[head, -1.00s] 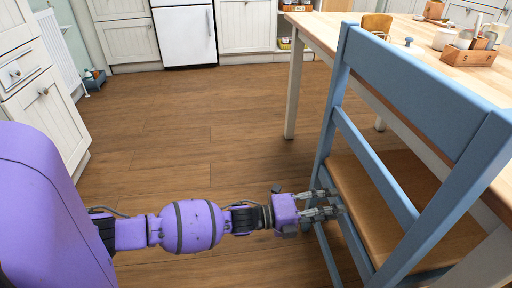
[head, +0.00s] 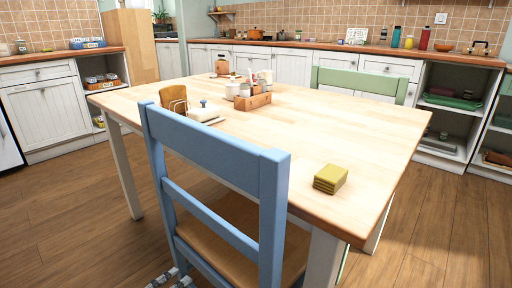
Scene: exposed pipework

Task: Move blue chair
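The blue chair (head: 217,150) stands upright at the near side of the wooden table, its blue back towards me and its brown wooden seat (head: 225,232) partly under the tabletop. Its lower legs are cut off by the bottom edge. The fingertips of my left gripper (head: 170,279) show at the bottom edge, beside the chair's left rear leg just below the seat. The rest of that gripper is out of frame, so I cannot tell whether it grips the leg. My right gripper is not in view.
The wooden table (head: 340,130) fills the middle, with a yellow-green stack (head: 330,179) and a condiment caddy (head: 252,101) on it. A green chair (head: 360,82) stands at the far side. Cabinets line the back. Floor is clear at left and right.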

